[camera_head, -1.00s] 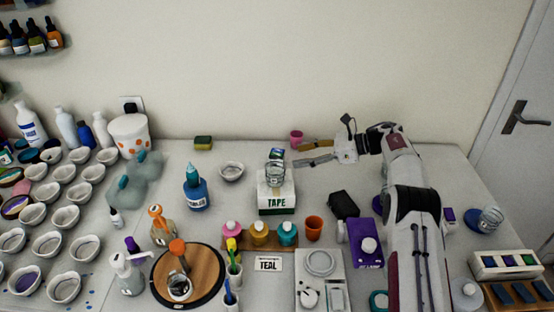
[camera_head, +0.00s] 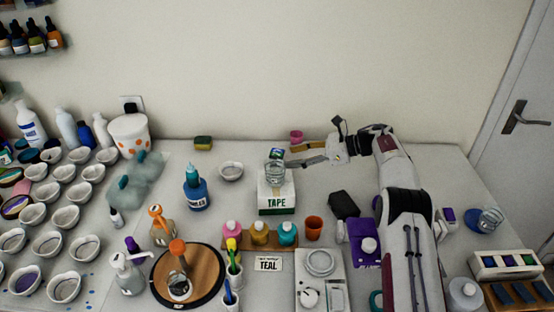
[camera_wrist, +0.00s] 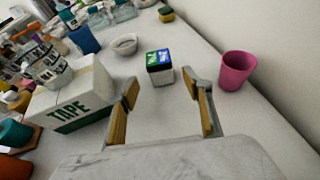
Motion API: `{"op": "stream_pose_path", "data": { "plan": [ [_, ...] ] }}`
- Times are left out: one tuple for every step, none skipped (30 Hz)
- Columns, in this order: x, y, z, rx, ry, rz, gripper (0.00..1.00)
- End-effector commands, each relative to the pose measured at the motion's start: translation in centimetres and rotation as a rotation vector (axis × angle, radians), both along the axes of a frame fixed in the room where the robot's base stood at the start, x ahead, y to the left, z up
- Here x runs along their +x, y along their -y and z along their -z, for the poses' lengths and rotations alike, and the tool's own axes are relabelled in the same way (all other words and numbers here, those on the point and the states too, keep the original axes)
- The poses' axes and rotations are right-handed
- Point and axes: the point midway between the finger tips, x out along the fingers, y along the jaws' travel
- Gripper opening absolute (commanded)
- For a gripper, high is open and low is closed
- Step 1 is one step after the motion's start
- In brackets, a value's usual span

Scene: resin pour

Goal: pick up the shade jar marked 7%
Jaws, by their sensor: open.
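In the head view my gripper (camera_head: 291,156) reaches in from the right, close to the jar.
The white TAPE box (camera_wrist: 92,93) with a clear glass jar (camera_wrist: 52,70) on it stands left of my gripper. A pink cup (camera_wrist: 236,70) stands to the right. A white bowl (camera_wrist: 124,44) lies beyond, and a sponge (camera_wrist: 166,14) farther off. The wall runs along the right.

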Motion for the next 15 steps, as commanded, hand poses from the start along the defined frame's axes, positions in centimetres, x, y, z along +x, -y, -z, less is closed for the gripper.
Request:
{"op": "stream_pose_path", "data": {
  "plan": [
    [0.0, 0.0, 0.0, 0.000, 0.000, 0.000, 0.50],
    [0.0, -0.1, 0.0, 0.000, 0.000, 0.000, 0.50],
    [0.0, -0.2, 0.1, 0.000, 0.000, 0.000, 0.50],
    [0.1, -0.3, 0.1, 0.000, 0.000, -0.001, 0.50],
    [0.1, -0.4, 0.2, 0.000, 0.000, -0.001, 0.50],
    [0.2, -0.7, 0.2, 0.000, 0.000, -0.001, 0.50],
    [0.2, -0.9, 0.3, 0.000, 0.000, -0.001, 0.50],
    [0.3, -1.1, 0.4, 0.000, 0.001, 0.000, 0.50],
    [0.4, -1.5, 0.6, 0.000, 0.001, 0.000, 0.50],
    [0.4, -1.8, 0.7, 0.000, 0.001, 0.000, 0.50],
    [0.5, -2.0, 0.8, 0.000, 0.001, -0.001, 0.50],
    [0.6, -2.4, 0.9, 0.000, 0.001, -0.001, 0.50],
    [0.6, -2.7, 0.9, 0.000, 0.001, -0.001, 0.50],
    [0.7, -3.0, 1.1, 0.000, 0.001, -0.001, 0.50],
    [0.8, -3.4, 1.3, 0.000, 0.000, -0.002, 0.50]
  ]
}}
